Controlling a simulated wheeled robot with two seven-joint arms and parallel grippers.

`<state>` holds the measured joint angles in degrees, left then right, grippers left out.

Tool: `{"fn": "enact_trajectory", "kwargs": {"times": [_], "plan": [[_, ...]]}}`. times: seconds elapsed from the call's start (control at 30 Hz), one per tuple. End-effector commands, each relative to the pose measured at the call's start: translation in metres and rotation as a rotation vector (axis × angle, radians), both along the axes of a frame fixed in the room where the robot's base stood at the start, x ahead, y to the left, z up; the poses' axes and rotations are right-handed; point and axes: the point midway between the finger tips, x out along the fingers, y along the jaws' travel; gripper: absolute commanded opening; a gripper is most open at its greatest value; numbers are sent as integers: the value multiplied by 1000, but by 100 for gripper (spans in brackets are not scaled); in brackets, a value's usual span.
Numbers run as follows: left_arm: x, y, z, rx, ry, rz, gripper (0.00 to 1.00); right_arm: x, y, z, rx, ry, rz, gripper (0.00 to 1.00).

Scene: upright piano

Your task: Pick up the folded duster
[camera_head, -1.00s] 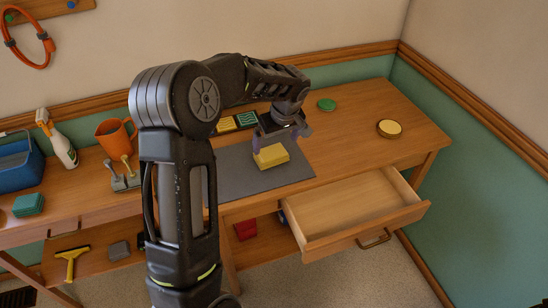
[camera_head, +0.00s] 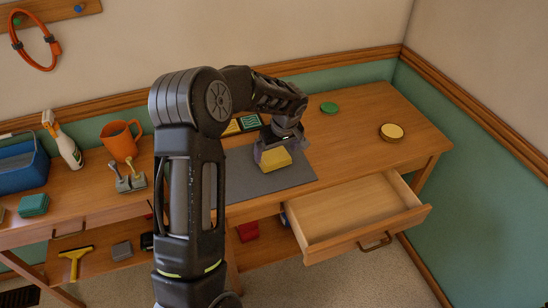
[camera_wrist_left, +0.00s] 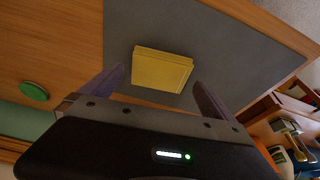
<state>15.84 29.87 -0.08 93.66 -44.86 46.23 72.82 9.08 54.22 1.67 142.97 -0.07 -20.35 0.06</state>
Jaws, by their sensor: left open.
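The folded duster is a yellow folded block (camera_head: 275,158) lying on the grey mat (camera_head: 245,180) on the wooden desk. It also shows in the left wrist view (camera_wrist_left: 162,70), flat on the mat. My left gripper (camera_head: 273,157) is just over the duster in the head view, pointing down. In the left wrist view its two purple fingers (camera_wrist_left: 160,88) are spread wide, with the duster beyond and between their tips. The gripper is open and holds nothing. The gap between fingers and duster is hard to judge. My right gripper is not in view.
A drawer (camera_head: 350,215) stands open at the desk's front right. Behind the mat lie a green disc (camera_head: 329,107) and small sponges (camera_head: 243,123). A yellow round tin (camera_head: 392,132) sits to the right. An orange mug (camera_head: 121,140) and spray bottle (camera_head: 62,145) stand left.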

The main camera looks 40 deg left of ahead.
Motion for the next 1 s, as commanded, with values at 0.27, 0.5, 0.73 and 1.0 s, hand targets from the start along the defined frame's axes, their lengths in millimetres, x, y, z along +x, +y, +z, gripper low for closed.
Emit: {"fn": "enact_trajectory", "kwargs": {"times": [0.27,0.5,0.73,1.0], "plan": [[5,10,-30,-1,1,1,100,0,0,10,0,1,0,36],[6,10,-31,0,0,0,100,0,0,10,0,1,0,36],[5,10,-31,0,0,0,100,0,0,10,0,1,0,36],[5,10,-31,0,0,0,88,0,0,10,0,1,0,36]]}}
